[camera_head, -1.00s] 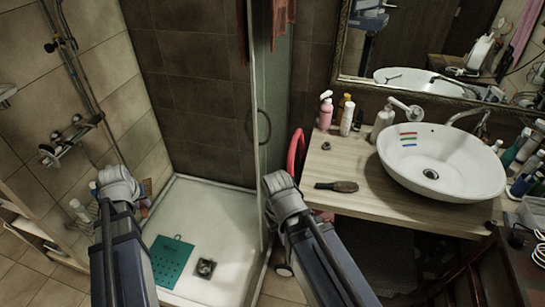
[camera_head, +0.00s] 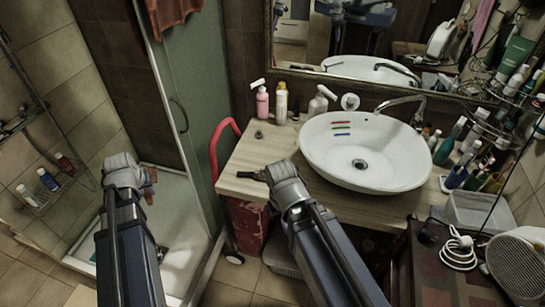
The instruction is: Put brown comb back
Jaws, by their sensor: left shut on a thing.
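My left gripper (camera_head: 149,184) is in front of the shower, at the left of the head view. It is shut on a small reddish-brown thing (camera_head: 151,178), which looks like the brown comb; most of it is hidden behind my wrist.
A white basin (camera_head: 370,165) stands on the counter, with bottles (camera_head: 262,101) at its left and several cups and bottles (camera_head: 457,177) at its right. A glass shower door (camera_head: 190,120) stands between my arms. A wire shelf (camera_head: 50,190) holds bottles at the left.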

